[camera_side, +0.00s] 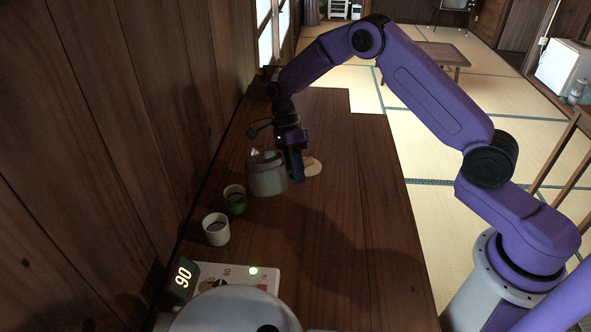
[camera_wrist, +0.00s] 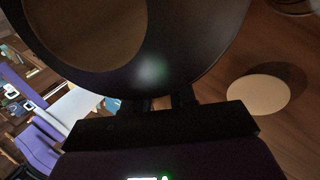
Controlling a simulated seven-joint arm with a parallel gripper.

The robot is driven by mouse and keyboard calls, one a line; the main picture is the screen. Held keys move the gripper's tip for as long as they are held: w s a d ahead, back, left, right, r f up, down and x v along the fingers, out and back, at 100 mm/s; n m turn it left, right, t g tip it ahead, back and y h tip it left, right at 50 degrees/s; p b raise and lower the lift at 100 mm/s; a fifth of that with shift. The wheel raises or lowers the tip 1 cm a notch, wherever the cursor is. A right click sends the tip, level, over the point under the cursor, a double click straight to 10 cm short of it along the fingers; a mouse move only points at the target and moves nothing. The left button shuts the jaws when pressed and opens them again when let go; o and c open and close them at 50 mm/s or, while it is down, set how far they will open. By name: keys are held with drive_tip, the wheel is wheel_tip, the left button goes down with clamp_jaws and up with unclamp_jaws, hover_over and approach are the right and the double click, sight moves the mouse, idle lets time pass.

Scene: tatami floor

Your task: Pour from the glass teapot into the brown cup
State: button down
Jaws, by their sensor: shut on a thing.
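The teapot (camera_side: 267,177) looks grey and partly see-through in the side view, upright, on or just above the wooden table. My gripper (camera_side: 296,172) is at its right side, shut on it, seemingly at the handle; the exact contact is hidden. In the wrist view the teapot's dark round body (camera_wrist: 190,55) fills the top, just beyond my fingers (camera_wrist: 160,103). A green cup (camera_side: 235,202) and a whitish cup (camera_side: 216,231) stand in front of the teapot, to its left. I cannot make out a clearly brown cup.
A pale round disc (camera_side: 312,166) lies on the table right of my gripper; it also shows in the wrist view (camera_wrist: 258,94). A wooden wall borders the left. The table's right is clear.

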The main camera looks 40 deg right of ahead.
drive_tip(key=shift+w+r+g, duration=0.1)
drive_tip(key=shift+r+g, duration=0.25)
drive_tip(key=shift+g, duration=0.05)
idle(1.7)
idle(0.3)
drive_tip(key=shift+f+t+h, duration=0.15)
drive_tip(key=shift+f+t, duration=0.3)
drive_tip(key=shift+t, duration=0.4)
drive_tip(key=shift+f+t+h, duration=0.15)
drive_tip(key=shift+f+t, duration=0.3)
drive_tip(key=shift+t, duration=0.4)
drive_tip(key=shift+w+r+t+h, duration=0.1)
drive_tip(key=shift+r+t+h, duration=0.35)
drive_tip(key=shift+t, duration=0.75)
